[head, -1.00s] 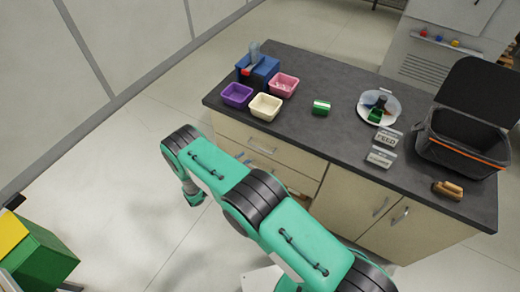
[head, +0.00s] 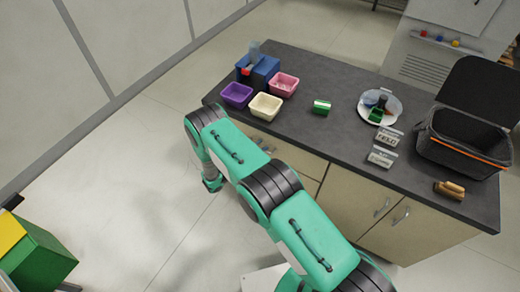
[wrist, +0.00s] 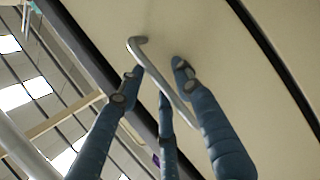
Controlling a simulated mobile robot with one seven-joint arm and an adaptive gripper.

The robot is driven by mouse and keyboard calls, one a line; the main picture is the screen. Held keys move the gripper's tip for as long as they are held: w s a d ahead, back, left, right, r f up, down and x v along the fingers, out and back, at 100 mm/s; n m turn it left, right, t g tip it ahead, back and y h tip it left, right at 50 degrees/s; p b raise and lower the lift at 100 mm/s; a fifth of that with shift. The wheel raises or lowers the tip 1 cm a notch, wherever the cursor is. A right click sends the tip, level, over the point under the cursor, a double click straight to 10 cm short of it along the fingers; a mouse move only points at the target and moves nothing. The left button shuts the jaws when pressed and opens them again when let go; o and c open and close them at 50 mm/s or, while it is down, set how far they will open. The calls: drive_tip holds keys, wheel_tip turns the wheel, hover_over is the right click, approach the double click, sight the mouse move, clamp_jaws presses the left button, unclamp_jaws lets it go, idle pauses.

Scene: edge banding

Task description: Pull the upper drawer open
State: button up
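The upper drawer's cream front (head: 300,157) shows in the head view under the counter's edge, partly covered by my arm. In the wrist view a cream front (wrist: 215,50) fills much of the picture, with a slim metal bar handle (wrist: 172,92) running slantwise across it. My gripper (wrist: 157,75) has its blue-grey fingers spread, one on the right of the handle and two on the left and below. The handle lies between them, and the fingers look apart; contact is unclear.
The dark worktop (head: 335,155) carries a blue box (head: 258,72), purple, cream and pink bins, a plate (head: 380,106) and an open black case (head: 465,135). Cupboard doors (head: 360,205) stand right of the drawers.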

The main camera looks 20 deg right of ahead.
clamp_jaws()
drive_tip(key=shift+a, duration=0.1)
drive_tip(key=s+a+b, duration=0.3)
drive_tip(key=s+a, duration=2.1)
drive_tip(key=shift+s+a, duration=0.3)
unclamp_jaws()
drive_tip(key=shift+a, duration=0.1)
drive_tip(key=v, duration=1.1)
drive_tip(key=shift+s+a, duration=0.2)
drive_tip(key=shift+a, duration=0.15)
